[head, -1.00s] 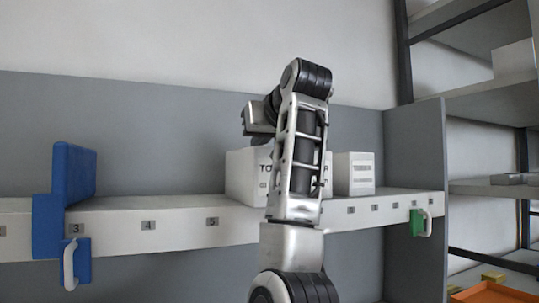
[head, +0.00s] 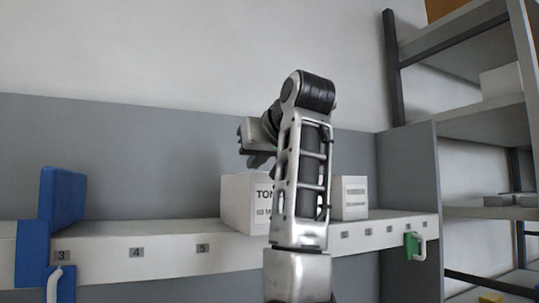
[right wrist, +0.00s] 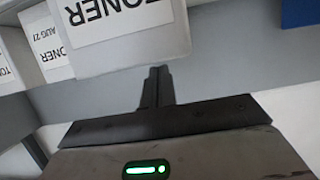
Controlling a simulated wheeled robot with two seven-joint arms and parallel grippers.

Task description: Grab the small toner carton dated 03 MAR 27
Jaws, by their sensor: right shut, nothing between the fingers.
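A white carton (head: 236,203) with large "TO…" lettering stands on the shelf, partly hidden by my right arm. A smaller white carton (head: 354,198) stands to its right; its print is too small to read. My right gripper (head: 261,162) is above and behind the big-lettered carton's area, shut and empty. In the right wrist view its closed fingers (right wrist: 158,86) point at a close "TONER" carton (right wrist: 125,40), whose date is out of view. Beside it is a carton reading "TONER" and "AUG 27" (right wrist: 52,38), with another at the left edge (right wrist: 8,72). My left gripper is not in view.
The white shelf (head: 170,244) has numbered tags along its front. A blue divider (head: 62,205) stands at the left, and a green clip (head: 411,246) hangs at the right. A grey side panel (head: 409,180) and rack close off the right. The shelf is clear between divider and cartons.

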